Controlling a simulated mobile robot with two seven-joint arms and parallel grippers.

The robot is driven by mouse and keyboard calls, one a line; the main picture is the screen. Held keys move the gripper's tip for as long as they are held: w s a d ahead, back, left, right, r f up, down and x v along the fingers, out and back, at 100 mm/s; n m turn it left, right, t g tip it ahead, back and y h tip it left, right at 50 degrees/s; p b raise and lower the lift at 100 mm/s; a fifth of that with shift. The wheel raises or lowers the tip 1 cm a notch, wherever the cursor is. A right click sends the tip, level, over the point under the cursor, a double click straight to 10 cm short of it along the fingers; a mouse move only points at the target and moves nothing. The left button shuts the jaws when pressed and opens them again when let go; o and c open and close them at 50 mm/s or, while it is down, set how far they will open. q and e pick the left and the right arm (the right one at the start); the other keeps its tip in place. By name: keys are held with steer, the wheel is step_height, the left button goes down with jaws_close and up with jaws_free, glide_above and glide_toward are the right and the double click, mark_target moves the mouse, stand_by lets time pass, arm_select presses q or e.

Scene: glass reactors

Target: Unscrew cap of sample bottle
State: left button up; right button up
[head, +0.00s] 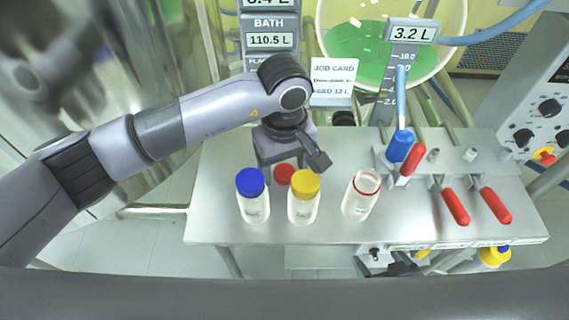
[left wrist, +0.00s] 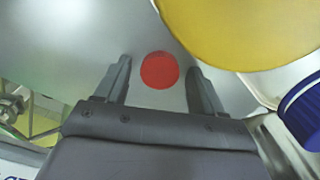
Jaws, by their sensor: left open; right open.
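A red cap (head: 285,174) lies on the steel table behind the blue-capped and yellow-capped bottles. A clear bottle with a red ring at its neck (head: 361,196) stands upright and open to the right. My left gripper (head: 290,161) points down at the red cap, open. In the left wrist view the cap (left wrist: 160,70) shows between its two fingers (left wrist: 157,66), with a gap on both sides. A dark piece, apparently my right gripper (head: 404,268), shows low at the table's front edge, mostly hidden; it is away from the bottles.
A blue-capped bottle (head: 252,196) and a yellow-capped bottle (head: 304,198) stand close in front of my left gripper. Red-handled valves (head: 455,207) and a blue-handled one (head: 401,146) occupy the right side. A job card (head: 334,82) is behind. The table's front left is clear.

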mark_target(284, 171)
arm_select(q)
steer(key=shift+r, duration=0.25)
step_height(284, 171, up, 12)
steer(key=shift+b, duration=0.4)
steer(key=shift+f, duration=0.1)
